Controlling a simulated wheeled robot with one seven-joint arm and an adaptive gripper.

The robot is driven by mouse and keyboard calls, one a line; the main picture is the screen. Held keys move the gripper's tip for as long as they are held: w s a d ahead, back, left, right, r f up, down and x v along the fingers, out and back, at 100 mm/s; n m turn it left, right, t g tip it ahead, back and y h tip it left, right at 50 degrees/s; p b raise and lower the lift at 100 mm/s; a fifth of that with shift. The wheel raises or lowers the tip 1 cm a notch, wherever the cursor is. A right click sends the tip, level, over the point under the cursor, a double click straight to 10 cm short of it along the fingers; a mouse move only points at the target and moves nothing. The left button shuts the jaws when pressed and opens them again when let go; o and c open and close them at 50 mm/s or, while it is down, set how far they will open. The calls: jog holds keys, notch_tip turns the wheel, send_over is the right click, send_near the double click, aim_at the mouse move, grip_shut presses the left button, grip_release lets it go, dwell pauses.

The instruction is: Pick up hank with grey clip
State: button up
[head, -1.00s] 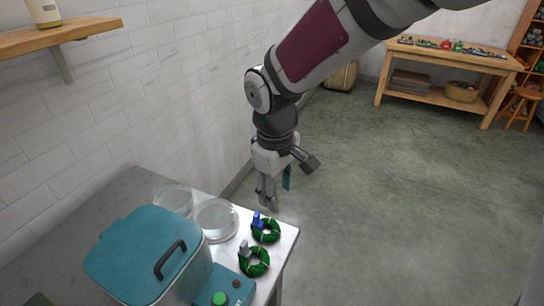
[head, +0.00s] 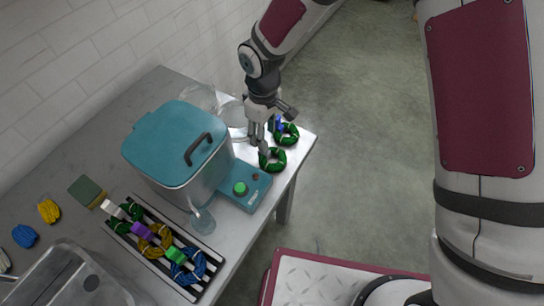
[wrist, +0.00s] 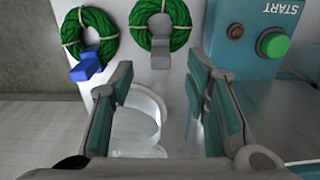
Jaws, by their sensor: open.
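The hank with the grey clip is a green wool ring (head: 278,163) lying near the front right corner of the worktop. In the wrist view this hank (wrist: 181,25) is at the top centre, its grey clip (wrist: 160,45) pointing toward my gripper. A second green hank (head: 290,138) with a blue clip (wrist: 88,66) lies beside it, to the left in the wrist view. My gripper (head: 257,143) is open and empty, pointing down over the worktop close to the grey clip. In the wrist view the fingers (wrist: 160,82) stand either side of the clip's line, apart from the hank.
A teal-lidded pot machine (head: 175,145) with a green start button (head: 240,188) stands left of the hanks. Clear round dishes (wrist: 140,115) lie behind them. A striped rack (head: 150,262) holds several clipped hanks. Loose skeins and a metal basin (head: 60,285) are further left.

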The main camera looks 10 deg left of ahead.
aim_at(273, 155)
jog(key=shift+f+p, duration=0.6)
jog(key=shift+f, duration=2.05)
grip_shut()
